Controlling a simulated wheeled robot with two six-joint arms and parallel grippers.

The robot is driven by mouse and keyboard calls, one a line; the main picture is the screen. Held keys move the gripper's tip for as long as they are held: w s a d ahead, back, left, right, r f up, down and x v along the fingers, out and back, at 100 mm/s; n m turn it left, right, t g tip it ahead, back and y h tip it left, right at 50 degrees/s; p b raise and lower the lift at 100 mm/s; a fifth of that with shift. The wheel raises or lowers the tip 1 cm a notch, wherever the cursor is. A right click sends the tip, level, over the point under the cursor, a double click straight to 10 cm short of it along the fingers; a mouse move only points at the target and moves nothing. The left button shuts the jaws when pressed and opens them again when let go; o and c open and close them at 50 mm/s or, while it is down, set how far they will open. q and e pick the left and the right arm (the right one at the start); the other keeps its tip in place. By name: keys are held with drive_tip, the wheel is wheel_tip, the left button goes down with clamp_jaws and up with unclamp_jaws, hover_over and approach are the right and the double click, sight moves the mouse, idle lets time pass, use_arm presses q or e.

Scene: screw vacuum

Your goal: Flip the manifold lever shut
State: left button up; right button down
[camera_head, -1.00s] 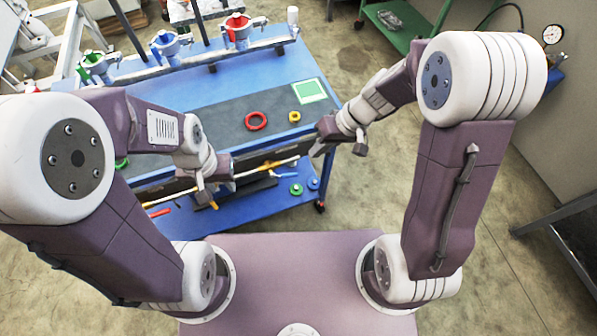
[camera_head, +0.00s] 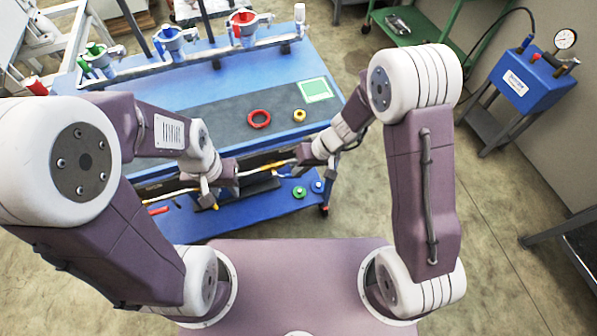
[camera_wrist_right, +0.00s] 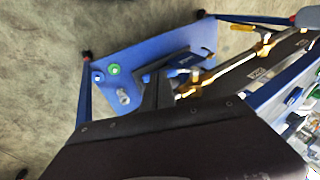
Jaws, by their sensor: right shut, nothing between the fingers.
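A pipe manifold with brass fittings (camera_wrist_right: 193,88) runs along the front of the blue cart, and the pipe also shows in the head view (camera_head: 250,171). A yellow lever-like piece (camera_wrist_right: 243,27) is at the far end of the pipe in the right wrist view. Its open or shut position is unclear. My right gripper (camera_head: 301,166) is shut and empty, near the right end of the pipe; contact cannot be told. Its dark fingers (camera_wrist_right: 158,92) show in the wrist view. My left gripper (camera_head: 211,190) is at the pipe's left part; its jaws are too small to read.
Funnel-like holders (camera_head: 243,27) stand behind. Green (camera_head: 299,192) and blue (camera_head: 317,186) pieces lie on the lower shelf. A blue gauge box (camera_head: 530,80) stands right.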

drive_tip(key=shift+a+f, duration=0.15)
drive_tip(key=shift+f, duration=0.05)
wheel_tip(320, 180, down, 7)
drive_tip(key=s+a+m+g+y+b, duration=0.1)
drive_tip(key=y+b, duration=0.7)
drive_tip(key=b, duration=1.6)
drive_tip(key=shift+a+g+y, duration=0.4)
drive_tip(key=shift+a+g, duration=0.1)
drive_tip(key=shift+a, duration=0.4)
drive_tip(key=shift+s, duration=0.1)
